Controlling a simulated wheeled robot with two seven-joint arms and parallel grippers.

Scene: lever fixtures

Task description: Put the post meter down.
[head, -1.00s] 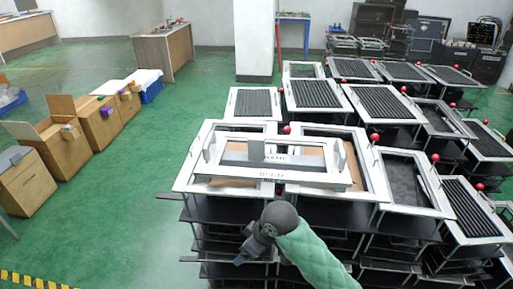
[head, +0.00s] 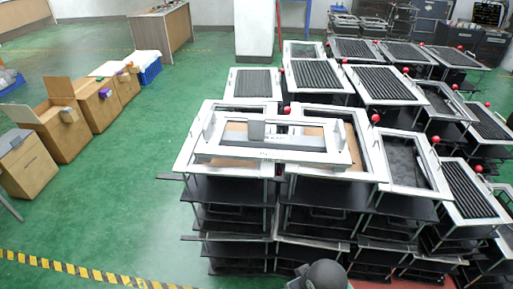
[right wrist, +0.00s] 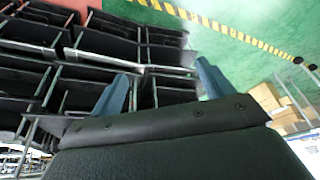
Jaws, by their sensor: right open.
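A white rectangular frame with upright side pieces and a grey bar lies on top of the front fixtures in the head view; its front rail (head: 270,154) spans two of them. It may be the post meter, but no label I can read settles that. The frame appears level and no gripper touches it. My right gripper (right wrist: 163,72) is open and empty in the right wrist view, with its two blue-grey fingers apart, pointing toward the dark shelves and green floor. In the head view only a dark joint of my arm shows at the bottom edge. My left gripper is not in view.
Fixtures with grey slatted tops (head: 385,85) and red-knobbed levers (head: 376,118) stand in rows at the right. Dark shelves (head: 235,190) lie beneath the front ones. Cardboard boxes (head: 60,130) stand at the left. Green floor (head: 120,210) is open between, with a yellow-black stripe (head: 70,268).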

